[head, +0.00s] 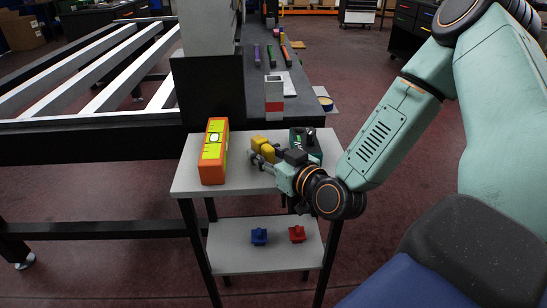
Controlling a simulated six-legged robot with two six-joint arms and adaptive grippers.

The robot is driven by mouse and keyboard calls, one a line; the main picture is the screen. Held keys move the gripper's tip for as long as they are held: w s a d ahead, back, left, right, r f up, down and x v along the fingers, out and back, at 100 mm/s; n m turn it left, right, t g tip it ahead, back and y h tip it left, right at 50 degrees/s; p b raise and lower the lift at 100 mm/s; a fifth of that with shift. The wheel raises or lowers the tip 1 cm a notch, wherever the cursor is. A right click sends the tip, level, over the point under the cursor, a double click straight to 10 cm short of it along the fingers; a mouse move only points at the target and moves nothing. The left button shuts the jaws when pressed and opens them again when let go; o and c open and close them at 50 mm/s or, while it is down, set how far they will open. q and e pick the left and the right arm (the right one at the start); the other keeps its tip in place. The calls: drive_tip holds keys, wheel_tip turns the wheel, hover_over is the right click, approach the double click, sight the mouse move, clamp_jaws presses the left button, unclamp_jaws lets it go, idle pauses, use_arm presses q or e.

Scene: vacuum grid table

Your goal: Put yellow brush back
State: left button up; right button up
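The yellow brush (259,142) is a small blocky yellow piece on the upper shelf of the small grey table, between the orange box and a dark green device. My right gripper (262,157) reaches in from the right, with its fingers right at the yellow brush. The fingers partly cover it and look small, so I cannot tell whether they are closed on it. A blue brush-like piece (259,236) and a red one (297,233) lie on the lower shelf (230,260). My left gripper is not in view.
The orange and yellow-green box (213,152) stands upright left of the gripper. The dark green device (305,143) stands close behind it. A black-framed grid table (90,140) lies to the left. The front of the upper shelf (190,178) is bare.

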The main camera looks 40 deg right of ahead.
drive_tip(key=shift+s+r+p, duration=0.2)
drive_tip(key=shift+s+p, duration=0.3)
drive_tip(key=shift+p, duration=0.05)
use_arm(q)
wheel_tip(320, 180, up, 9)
drive_tip(key=p, duration=0.7)
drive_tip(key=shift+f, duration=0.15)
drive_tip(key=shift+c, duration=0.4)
use_arm(e)
drive_tip(key=s+r, duration=0.1)
drive_tip(key=s, duration=0.9)
drive_tip(key=shift+s+r, duration=0.3)
drive_tip(key=shift+s, duration=0.05)
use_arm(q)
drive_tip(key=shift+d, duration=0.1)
use_arm(e)
drive_tip(key=shift+d, duration=0.15)
